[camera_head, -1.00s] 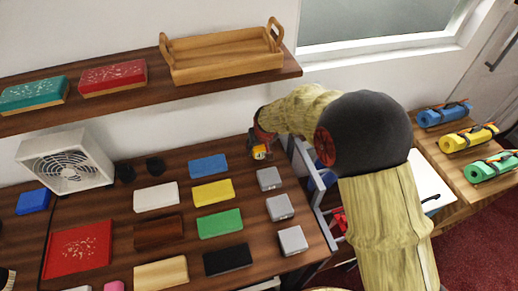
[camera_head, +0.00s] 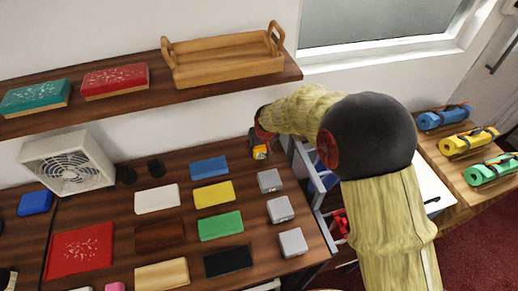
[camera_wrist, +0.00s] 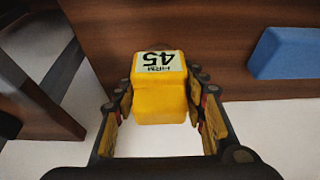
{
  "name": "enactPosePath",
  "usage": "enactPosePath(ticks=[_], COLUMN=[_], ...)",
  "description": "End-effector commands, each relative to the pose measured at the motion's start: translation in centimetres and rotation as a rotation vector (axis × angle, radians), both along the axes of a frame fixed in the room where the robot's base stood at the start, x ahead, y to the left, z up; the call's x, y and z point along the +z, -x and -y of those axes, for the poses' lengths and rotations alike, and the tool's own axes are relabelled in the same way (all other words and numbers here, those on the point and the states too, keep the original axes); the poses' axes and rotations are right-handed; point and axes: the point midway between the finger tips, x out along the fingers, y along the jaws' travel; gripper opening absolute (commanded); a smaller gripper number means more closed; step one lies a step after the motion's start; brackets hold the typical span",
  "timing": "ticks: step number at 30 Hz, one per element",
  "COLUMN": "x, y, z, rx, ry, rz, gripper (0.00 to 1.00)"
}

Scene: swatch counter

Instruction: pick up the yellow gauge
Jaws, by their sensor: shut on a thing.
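The yellow gauge (camera_wrist: 160,102) is a small yellow block with a white label reading "45 HIRM", upside down in the wrist view. My gripper (camera_wrist: 162,112) is shut on it, with one finger against each side. I cannot tell whether the gauge still touches the counter.
A blue swatch (camera_head: 209,167) lies left of the gauge and also shows in the wrist view (camera_wrist: 287,52). A grey box (camera_head: 269,180) stands in front. The shelf (camera_head: 130,106) with a wooden tray (camera_head: 228,71) hangs above. A metal rack (camera_head: 306,185) stands to the right.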

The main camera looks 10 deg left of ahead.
Motion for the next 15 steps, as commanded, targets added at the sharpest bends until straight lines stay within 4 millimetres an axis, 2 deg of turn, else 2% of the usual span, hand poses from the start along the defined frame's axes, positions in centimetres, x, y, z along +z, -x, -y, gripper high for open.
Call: enactPosePath(ticks=[3, 5, 12, 15], x=[2.4, 3.4, 8.7, 9.2], y=[-0.1, 0.8, 4.8, 7.0], z=[-0.1, 0.4, 2.3, 3.4], rx=[0.0, 0.0, 0.0, 0.0], ry=[-0.002, -0.002, -0.003, -0.001], rz=[0.004, 0.004, 0.005, 0.002], gripper=[0.08, 0.08, 0.08, 0.08])
